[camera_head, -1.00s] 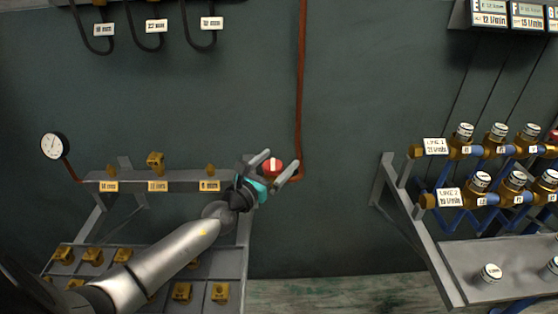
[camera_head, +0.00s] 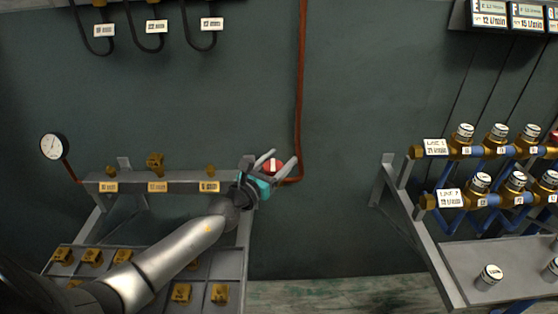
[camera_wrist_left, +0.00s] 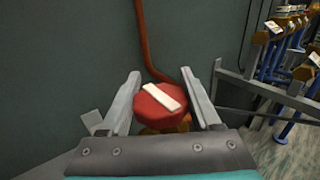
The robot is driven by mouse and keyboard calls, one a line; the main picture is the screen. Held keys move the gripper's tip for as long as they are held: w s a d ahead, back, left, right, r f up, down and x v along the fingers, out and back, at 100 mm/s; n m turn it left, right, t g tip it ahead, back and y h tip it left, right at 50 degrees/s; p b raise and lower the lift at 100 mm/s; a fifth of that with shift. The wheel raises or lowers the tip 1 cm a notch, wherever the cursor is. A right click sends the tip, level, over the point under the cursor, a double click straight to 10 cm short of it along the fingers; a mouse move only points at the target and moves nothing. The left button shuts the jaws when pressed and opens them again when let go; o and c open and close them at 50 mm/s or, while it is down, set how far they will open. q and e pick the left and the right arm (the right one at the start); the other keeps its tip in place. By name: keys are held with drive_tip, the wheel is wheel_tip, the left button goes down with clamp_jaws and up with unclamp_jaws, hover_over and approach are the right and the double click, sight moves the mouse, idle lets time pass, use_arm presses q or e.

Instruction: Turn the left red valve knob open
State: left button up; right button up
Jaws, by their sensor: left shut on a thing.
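The red valve knob (camera_head: 273,167) with a white bar on top sits at the right end of the left rack, by the copper pipe. It also shows in the left wrist view (camera_wrist_left: 160,106), with its white bar lying diagonally and a brass body partly hidden beneath. My left gripper (camera_head: 279,162) has one finger on each side of the knob and is shut on it. In the left wrist view my left gripper's fingers (camera_wrist_left: 160,92) flank the red knob. My right gripper is not in view.
A copper pipe (camera_head: 300,90) runs down the wall behind the knob. A pressure gauge (camera_head: 54,146) and brass fittings (camera_head: 155,162) are along the left rack. A right rack (camera_head: 405,215) carries brass valves (camera_head: 465,140). The wall between the racks is clear.

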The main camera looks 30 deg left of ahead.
use_arm(q)
drive_tip(key=c, duration=0.5)
